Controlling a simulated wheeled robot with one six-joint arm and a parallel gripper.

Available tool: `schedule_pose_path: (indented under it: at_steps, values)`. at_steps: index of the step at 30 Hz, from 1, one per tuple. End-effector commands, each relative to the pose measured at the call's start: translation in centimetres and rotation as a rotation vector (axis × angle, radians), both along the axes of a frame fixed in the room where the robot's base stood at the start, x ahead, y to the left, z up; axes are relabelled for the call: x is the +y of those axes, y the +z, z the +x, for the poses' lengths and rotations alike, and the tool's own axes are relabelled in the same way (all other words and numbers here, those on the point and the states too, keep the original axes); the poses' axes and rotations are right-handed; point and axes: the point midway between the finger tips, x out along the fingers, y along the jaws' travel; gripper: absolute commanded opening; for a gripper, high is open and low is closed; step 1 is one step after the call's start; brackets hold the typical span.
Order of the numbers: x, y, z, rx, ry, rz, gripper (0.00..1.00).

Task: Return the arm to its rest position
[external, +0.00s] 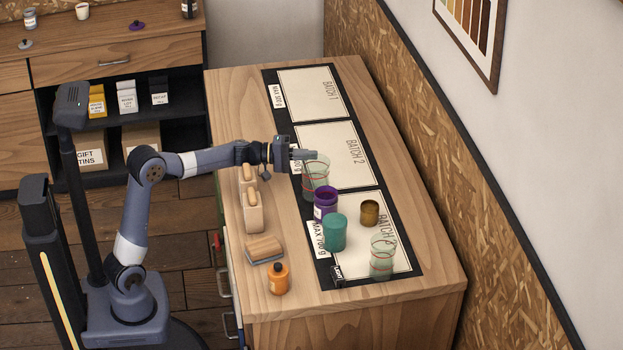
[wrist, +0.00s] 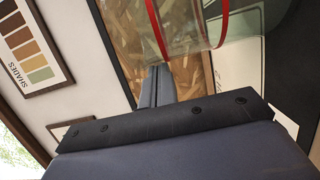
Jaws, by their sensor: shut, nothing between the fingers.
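My arm reaches out over the wooden counter (external: 240,95) from the left. My gripper (external: 312,155) is shut and empty, level, at the upper rim of a clear glass jar with red bands (external: 316,181) standing on the Batch 2 area. In the wrist view my gripper's fingers (wrist: 157,80) are together, and the glass jar (wrist: 190,25) shows close beyond them at the top. I cannot tell whether the fingers touch the glass.
A purple jar (external: 325,204), teal canister (external: 335,233), small amber jar (external: 369,213) and another glass jar (external: 381,258) stand nearby. Wooden-handled blocks (external: 252,213), a brush (external: 264,249) and an orange bottle (external: 278,279) line the near edge. Batch 1 (external: 310,95) is empty.

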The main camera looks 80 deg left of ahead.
Motion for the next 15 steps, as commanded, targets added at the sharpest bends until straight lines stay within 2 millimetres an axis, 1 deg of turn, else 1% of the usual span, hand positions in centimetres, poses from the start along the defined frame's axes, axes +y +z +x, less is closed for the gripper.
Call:
schedule_pose_path:
  at_steps: [1, 7, 8, 9, 15]
  values:
    - [0.0, 1.5, 0.0, -0.003, 0.000, 0.002, 0.00]
    - [0.0, 5.5, 0.0, -0.003, 0.001, 0.002, 0.00]
    - [0.0, 5.4, 0.0, 0.000, 0.001, 0.001, 0.00]
    - [0.0, 3.4, 0.0, 0.006, 0.001, -0.004, 0.00]
    - [0.0, -0.7, 0.0, 0.004, 0.000, -0.004, 0.00]
